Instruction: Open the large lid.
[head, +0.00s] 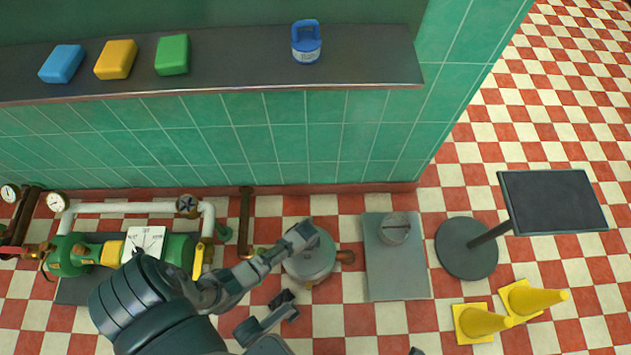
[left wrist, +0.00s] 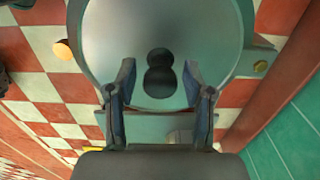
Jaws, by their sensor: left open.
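The large kettle (head: 322,272) stands on the floor in the middle of the head view, with a copper-coloured spout (head: 345,257) on its right. Its round grey large lid (left wrist: 205,35) fills the upper middle of the left wrist view and appears to be in place. A dark knob (left wrist: 160,75) rises from the lid. My left gripper (head: 296,270) is open above the kettle. In the left wrist view its fingers (left wrist: 160,90) are spread, one on each side of the knob, with visible gaps. My arm hides part of the kettle in the head view.
A smaller grey round vessel (head: 394,228) sits on a grey plate (head: 398,280) to the right. Beyond are a screen stand (head: 466,250) and yellow cones (head: 485,322). Green pump machinery (head: 75,255) is at left. A tiled wall (head: 290,140) and shelf (head: 230,60) lie behind.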

